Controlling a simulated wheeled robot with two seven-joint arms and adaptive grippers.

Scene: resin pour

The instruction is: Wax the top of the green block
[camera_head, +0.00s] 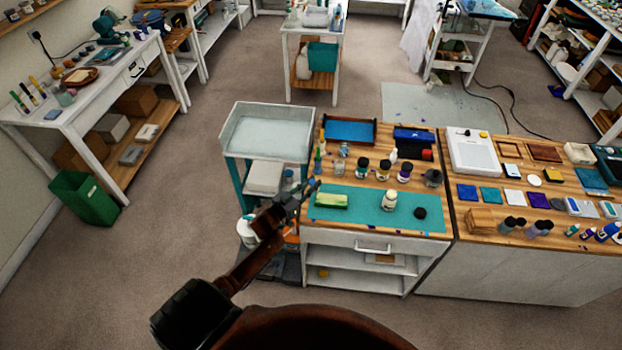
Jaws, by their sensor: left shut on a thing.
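The green block (332,201) lies on the left part of the teal mat (362,206), on the wooden worktop. It looks long and low, with a paler green top. My left gripper (309,188) is at the left edge of the mat, just left of and a little above the block in the picture. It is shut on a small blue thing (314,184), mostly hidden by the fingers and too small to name. Contact between it and the block cannot be made out. My right gripper is not in view.
A white bottle (389,200) and a black round thing (420,213) stand on the mat, right of the block. Several small jars (383,170) line the mat's back edge. A white tray cart (268,135) stands left of the worktop. The mat's middle is clear.

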